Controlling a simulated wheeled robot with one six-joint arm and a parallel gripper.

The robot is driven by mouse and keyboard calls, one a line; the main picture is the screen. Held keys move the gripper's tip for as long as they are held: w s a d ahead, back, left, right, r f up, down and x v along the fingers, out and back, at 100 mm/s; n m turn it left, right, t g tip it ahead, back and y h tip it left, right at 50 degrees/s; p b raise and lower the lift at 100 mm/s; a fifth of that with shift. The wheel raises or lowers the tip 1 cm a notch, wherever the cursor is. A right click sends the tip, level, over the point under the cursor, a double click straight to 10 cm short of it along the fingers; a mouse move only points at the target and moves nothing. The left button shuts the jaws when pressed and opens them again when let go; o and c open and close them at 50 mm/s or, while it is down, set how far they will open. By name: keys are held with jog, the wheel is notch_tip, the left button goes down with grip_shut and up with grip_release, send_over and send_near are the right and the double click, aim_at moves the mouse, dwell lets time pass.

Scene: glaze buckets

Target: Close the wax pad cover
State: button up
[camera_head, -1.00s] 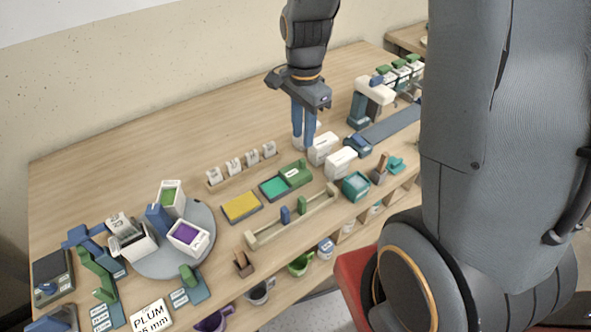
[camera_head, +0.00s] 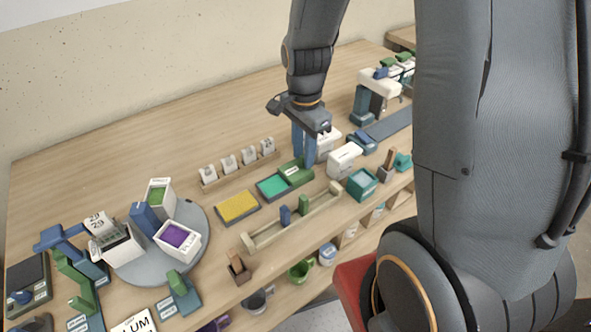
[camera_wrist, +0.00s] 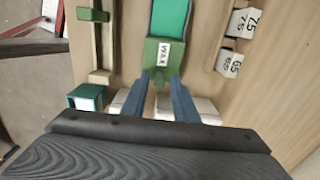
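The wax pad has a teal pad surface (camera_head: 272,187) in the middle of the table, open to view. Its green cover (camera_head: 297,171), with a white label, lies folded back at the pad's right end. In the wrist view the labelled cover (camera_wrist: 163,53) is at top centre, with the teal pad (camera_wrist: 170,17) beyond it. My gripper (camera_head: 304,160) points down at the cover's right end. Its blue fingers (camera_wrist: 160,78) are apart, with tips close to the cover's near end. I cannot tell whether they touch it. Nothing is visibly held.
A yellow pad (camera_head: 238,207) lies left of the wax pad. A wooden rack (camera_head: 292,217) with blue and green pieces stands in front, and a row of numbered tags (camera_head: 238,161) behind. White boxes (camera_head: 344,159) stand close to the gripper. A grey turntable (camera_head: 150,267) is further left.

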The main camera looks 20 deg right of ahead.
jog(key=shift+c, duration=0.6)
grip_shut()
jog(key=shift+s+a+p, duration=0.35)
jog(key=shift+a, duration=0.75)
jog(key=shift+s+a+p, duration=0.35)
jog(key=shift+a, duration=0.7)
jog(key=shift+s+a+p, duration=0.35)
jog(key=shift+a, duration=0.75)
jog(key=shift+o, duration=0.7)
grip_release()
jog(key=shift+r, duration=0.1)
notch_tip(320, 180, up, 7)
jog(key=p, duration=0.6)
